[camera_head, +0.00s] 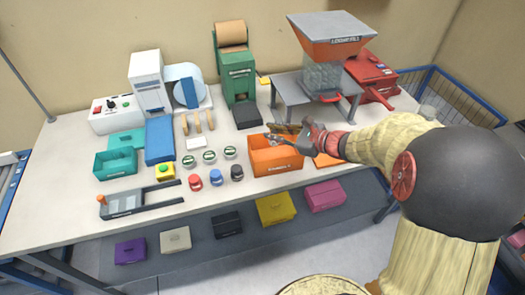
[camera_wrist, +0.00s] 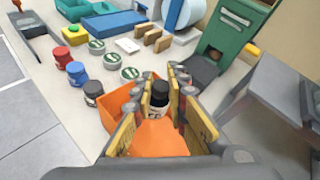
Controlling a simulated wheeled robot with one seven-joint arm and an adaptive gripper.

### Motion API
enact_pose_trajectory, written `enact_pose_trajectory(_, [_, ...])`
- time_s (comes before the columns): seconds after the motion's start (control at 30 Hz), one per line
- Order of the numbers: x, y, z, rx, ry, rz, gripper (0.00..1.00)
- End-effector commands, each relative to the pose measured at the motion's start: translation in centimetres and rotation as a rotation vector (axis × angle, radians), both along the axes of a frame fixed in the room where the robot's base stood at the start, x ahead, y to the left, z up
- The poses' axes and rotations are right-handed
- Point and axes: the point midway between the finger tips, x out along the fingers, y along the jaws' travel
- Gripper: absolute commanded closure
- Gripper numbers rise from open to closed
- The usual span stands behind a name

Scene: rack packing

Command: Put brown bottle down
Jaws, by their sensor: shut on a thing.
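My gripper (camera_head: 284,137) is over the orange bin (camera_head: 277,168) at the front middle of the table. In the wrist view, my gripper (camera_wrist: 165,112) is shut on the brown bottle (camera_wrist: 157,105), between its two yellow-padded fingers. The bottle shows a black cap and a pale label with dark print; its lower part is partly hidden. The orange bin's floor (camera_wrist: 160,140) shows below and around the bottle. I cannot tell whether the bottle touches the floor. In the head view the bottle cannot be made out clearly among the fingers.
Red (camera_head: 195,183), blue (camera_head: 216,177) and dark jars (camera_head: 237,173) stand left of the bin, with several white-and-green tins (camera_head: 209,157) behind them. A grey stand (camera_head: 290,90) with a hopper rises behind right. A green dispenser (camera_head: 236,75) stands at the back.

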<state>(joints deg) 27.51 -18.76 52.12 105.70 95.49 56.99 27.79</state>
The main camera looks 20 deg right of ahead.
Motion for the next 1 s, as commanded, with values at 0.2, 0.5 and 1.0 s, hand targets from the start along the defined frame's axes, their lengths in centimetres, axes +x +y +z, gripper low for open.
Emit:
enact_pose_trajectory(0.2, [1.2,2.2,-3.4,0.002,0.003,0.000,1.00])
enact_pose_trajectory(0.5, [1.9,3.4,-5.1,0.002,0.003,0.000,1.00])
enact_pose_trajectory(1.0, [1.9,3.3,-7.9,0.002,0.002,-0.002,1.00])
